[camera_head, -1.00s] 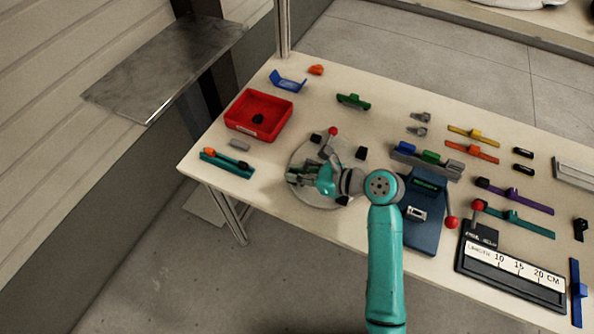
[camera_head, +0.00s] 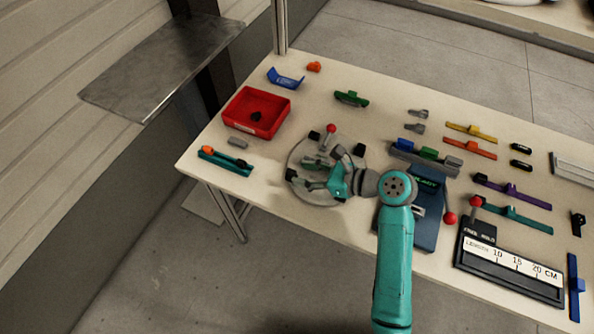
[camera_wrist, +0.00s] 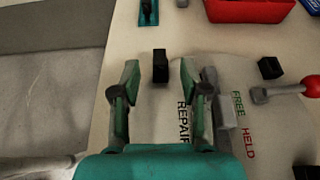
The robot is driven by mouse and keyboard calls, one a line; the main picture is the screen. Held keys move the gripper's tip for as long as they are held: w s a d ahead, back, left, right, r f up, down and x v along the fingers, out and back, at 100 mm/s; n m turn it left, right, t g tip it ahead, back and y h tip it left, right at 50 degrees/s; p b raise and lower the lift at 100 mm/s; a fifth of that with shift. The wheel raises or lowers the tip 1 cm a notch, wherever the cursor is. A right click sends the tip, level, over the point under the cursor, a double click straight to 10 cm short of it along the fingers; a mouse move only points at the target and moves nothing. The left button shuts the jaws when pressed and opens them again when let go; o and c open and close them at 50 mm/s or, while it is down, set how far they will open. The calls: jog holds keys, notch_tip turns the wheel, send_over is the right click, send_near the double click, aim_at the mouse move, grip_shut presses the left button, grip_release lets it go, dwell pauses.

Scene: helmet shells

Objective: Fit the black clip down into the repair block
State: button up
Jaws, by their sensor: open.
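My gripper (camera_head: 307,173) is open over the round grey plate (camera_head: 328,198) marked REPAIR. In the wrist view its fingertips (camera_wrist: 160,78) stand apart on either side of a small black block (camera_wrist: 160,66), a little beyond the tips. I cannot tell whether that block is the clip or part of the fixture. Another black block (camera_wrist: 270,68) sits farther right on the plate. A grey block (camera_wrist: 225,112) lies beside the right finger. The repair block is not clearly distinguishable; the fingers hide part of the plate.
A red-knobbed lever (camera_head: 331,129) rises at the plate's back edge. A teal rack (camera_head: 226,163) and a small grey piece (camera_head: 238,143) lie to the left. A blue fixture (camera_head: 425,232) stands right of the plate. A length gauge (camera_head: 510,262) is farther right.

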jog(key=v, duration=0.8)
jog(key=shift+s+d+r, duration=0.15)
jog(key=shift+d, duration=0.15)
